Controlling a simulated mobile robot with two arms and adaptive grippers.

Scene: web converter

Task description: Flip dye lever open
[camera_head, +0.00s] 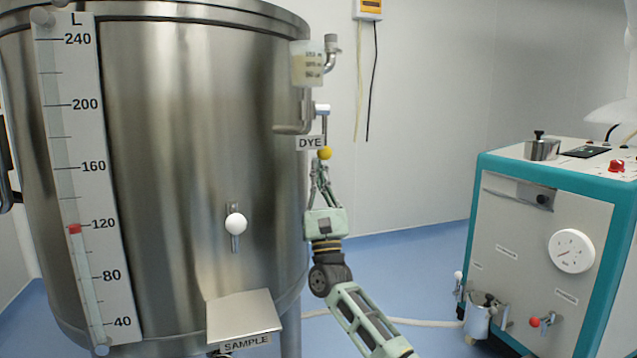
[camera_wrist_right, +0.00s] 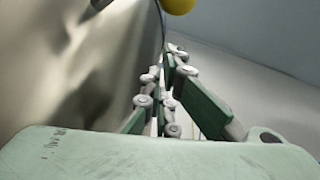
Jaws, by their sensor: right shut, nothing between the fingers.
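The dye lever has a yellow ball knob (camera_head: 324,153) that hangs below the DYE label (camera_head: 310,143) at the right side of the steel tank. A thin rod runs up from the knob to a valve (camera_head: 321,109) under a small dye cup (camera_head: 307,64). My right gripper (camera_head: 322,166) points up with its fingers shut and empty, just below the knob. In the right wrist view the knob (camera_wrist_right: 178,4) shows at the top edge, beyond the fingertips (camera_wrist_right: 172,55). I cannot tell whether the fingertips touch it. My left gripper is not in view.
The large steel tank (camera_head: 170,180) fills the left, with a white ball lever (camera_head: 236,224) and a SAMPLE shelf (camera_head: 243,314). A teal-framed machine (camera_head: 530,240) stands at the right. The blue floor (camera_head: 420,265) between them is mostly clear, with a pale hose across it.

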